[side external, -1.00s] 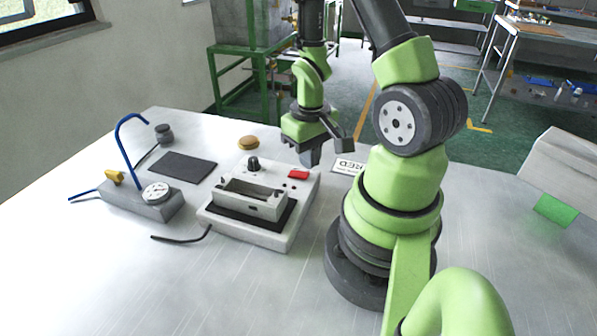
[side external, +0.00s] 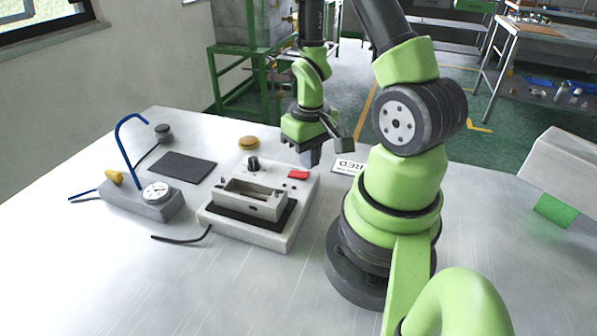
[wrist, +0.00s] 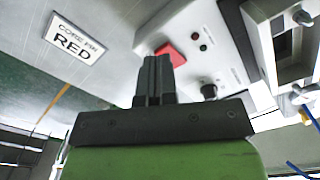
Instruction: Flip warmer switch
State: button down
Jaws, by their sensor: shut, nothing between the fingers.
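The warmer (side external: 262,228) is a white box on the table with a black knob (side external: 253,164), a red switch (side external: 298,175) and a grey metal holder (side external: 250,199) on top. In the wrist view the red switch (wrist: 170,53) lies just beyond my fingertips, with small indicator lights and the knob (wrist: 208,90) to its right. My gripper (side external: 309,162) is shut and empty, above the warmer's back right corner near the switch. In the wrist view my gripper (wrist: 154,62) points at the switch's edge; I cannot tell whether they touch.
A sign reading RED (side external: 348,166) lies right of the warmer. To the left are a dark mat (side external: 183,167), a grey block with a gauge (side external: 156,192) and blue tube, and a black weight-like knob (side external: 164,133). A tan round disc (side external: 248,143) lies behind. The front table is clear.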

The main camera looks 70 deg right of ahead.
jog(key=shift+f, duration=1.3)
dwell(0.9)
jog(key=shift+r, duration=3.5)
jog(key=shift+r, duration=0.15)
notch_tip(320, 180, up, 6)
jog(key=t, duration=0.2)
send_over(308, 175)
jog(key=w+a, duration=0.3)
jog(key=a+r+t, duration=0.2)
jog(key=a+r, duration=0.2)
jog(key=r, duration=0.1)
jog(key=s+a+r+n+t+y, duration=0.2)
jog(key=s+a+r+t, duration=0.1)
jog(key=s+a+r, duration=0.2)
notch_tip(308, 175, up, 3)
jog(key=a, duration=0.2)
jog(key=shift+a+r, duration=0.15)
jog(key=shift+a, duration=0.25)
